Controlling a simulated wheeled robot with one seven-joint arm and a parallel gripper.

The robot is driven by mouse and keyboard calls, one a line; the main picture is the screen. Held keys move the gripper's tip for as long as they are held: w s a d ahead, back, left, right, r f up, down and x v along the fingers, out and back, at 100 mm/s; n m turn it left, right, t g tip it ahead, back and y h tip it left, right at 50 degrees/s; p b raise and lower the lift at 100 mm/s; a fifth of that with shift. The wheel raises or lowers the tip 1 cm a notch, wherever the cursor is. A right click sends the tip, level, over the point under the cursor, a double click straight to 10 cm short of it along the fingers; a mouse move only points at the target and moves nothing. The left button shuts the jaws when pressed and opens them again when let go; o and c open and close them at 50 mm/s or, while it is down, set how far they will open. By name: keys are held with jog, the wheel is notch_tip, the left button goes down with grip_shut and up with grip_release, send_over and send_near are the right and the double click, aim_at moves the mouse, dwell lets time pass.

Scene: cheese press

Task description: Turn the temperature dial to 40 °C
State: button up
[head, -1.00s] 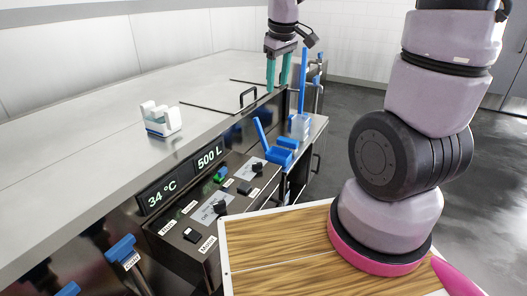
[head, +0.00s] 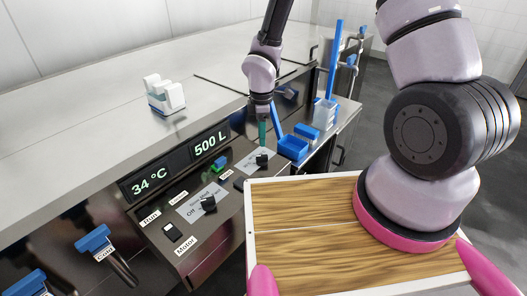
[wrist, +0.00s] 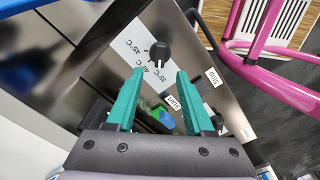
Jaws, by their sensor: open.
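The temperature dial (wrist: 159,51) is a black knob on a white plate (wrist: 128,44) marked 35, 40 and 45 °C in the wrist view. Its exact setting is too small to read. In the head view the dial (head: 262,160) sits on the control panel. My gripper (wrist: 160,72), with two teal fingers, is open and empty. In the wrist view the dial appears just beyond and between the fingertips; I cannot tell the remaining distance. In the head view my gripper (head: 268,128) hangs just above the dial. The display (head: 150,182) reads 34 °C.
A second black knob (head: 208,203) sits on the nearer plate, with a Motor switch (head: 172,232) beside it. A white-and-blue item (head: 164,95) rests on the steel top.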

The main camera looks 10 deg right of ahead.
aim_at(262, 156)
notch_tip(262, 156, down, 8)
jog(key=shift+r, duration=0.1)
jog(key=shift+c, duration=0.3)
grip_shut()
